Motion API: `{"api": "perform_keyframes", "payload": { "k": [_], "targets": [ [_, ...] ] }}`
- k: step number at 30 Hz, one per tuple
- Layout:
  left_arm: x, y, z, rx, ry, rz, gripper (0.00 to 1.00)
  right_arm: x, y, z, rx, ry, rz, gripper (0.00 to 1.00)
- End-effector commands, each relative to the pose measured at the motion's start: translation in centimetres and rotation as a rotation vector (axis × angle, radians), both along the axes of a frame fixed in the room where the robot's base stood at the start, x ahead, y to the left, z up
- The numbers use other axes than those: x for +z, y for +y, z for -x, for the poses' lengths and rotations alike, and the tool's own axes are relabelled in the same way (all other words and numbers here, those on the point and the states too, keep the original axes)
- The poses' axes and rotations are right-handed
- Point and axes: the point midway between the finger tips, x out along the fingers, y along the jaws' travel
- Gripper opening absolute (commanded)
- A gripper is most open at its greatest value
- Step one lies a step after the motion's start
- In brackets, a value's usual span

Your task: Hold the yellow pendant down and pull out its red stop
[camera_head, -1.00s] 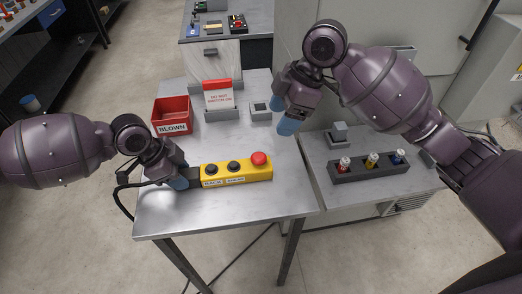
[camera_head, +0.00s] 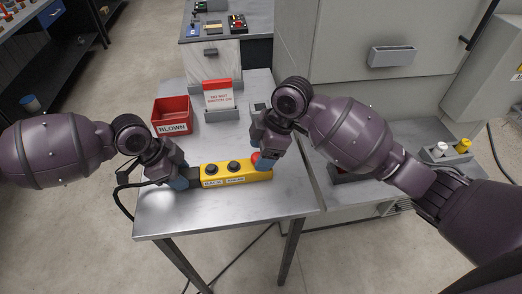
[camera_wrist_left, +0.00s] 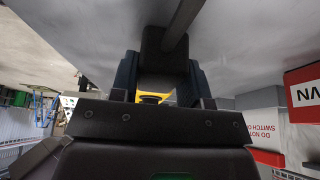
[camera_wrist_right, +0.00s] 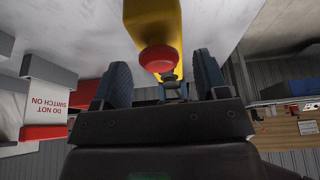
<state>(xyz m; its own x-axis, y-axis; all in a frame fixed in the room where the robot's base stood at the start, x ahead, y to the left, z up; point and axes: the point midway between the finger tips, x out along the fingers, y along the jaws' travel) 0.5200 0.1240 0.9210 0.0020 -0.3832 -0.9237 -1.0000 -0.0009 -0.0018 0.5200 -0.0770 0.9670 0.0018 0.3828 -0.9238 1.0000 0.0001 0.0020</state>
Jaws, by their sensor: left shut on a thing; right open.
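The yellow pendant (camera_head: 237,175) lies on the metal table with two black buttons on its face. Its red stop (camera_head: 255,157) sits at the right end and is partly hidden by my right gripper. My left gripper (camera_head: 181,181) is shut on the pendant's dark cable end (camera_wrist_left: 165,42). My right gripper (camera_head: 267,161) is open over the stop end. In the right wrist view the red stop (camera_wrist_right: 158,58) shows between and just beyond the two blue fingers, on the yellow body (camera_wrist_right: 154,18). I cannot tell whether the fingers touch it.
A red bin labelled BLOWN (camera_head: 172,113) and a red-and-white "do not switch on" sign (camera_head: 218,95) stand behind the pendant. A black cable (camera_head: 122,200) hangs off the table's left edge. A grey holder with white and yellow pieces (camera_head: 447,152) is at the right.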

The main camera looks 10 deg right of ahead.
Motion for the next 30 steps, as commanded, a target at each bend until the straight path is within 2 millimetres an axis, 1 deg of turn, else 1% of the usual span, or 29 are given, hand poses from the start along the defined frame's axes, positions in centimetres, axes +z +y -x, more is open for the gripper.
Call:
{"api": "perform_keyframes", "payload": {
  "k": [1,8,9,11,21,22,26,30],
  "targets": [
    [-0.6,0.1,0.4,-0.002,0.012,-0.006,0.05,-0.2,0.1,0.0,0.0,0.001,0.0,0.67],
    [-0.6,0.1,0.4,-0.002,0.012,-0.006,0.05,-0.3,0.1,0.0,0.0,0.001,0.0,0.67],
    [-0.6,0.1,0.4,-0.002,0.012,-0.006,0.05,-0.3,0.1,0.0,0.0,0.001,0.0,0.64],
    [-0.6,0.1,0.4,-0.002,0.012,-0.006,0.05,-0.3,0.1,0.0,0.0,0.001,0.0,0.55],
    [-0.6,0.1,0.4,-0.001,0.013,-0.006,0.05,-0.3,0.0,0.0,0.0,0.001,0.0,0.03],
    [-0.6,0.1,0.4,-0.001,0.013,-0.006,0.05,-0.3,0.0,0.0,0.0,0.001,0.0,0.0],
    [-0.7,0.1,0.4,-0.001,0.013,-0.006,0.05,0.2,0.0,0.0,0.001,0.0,0.0,0.0],
    [-0.7,0.1,0.4,-0.001,0.013,-0.006,0.05,1.6,0.0,0.0,0.001,-0.002,0.001,0.0]
  ]
}}
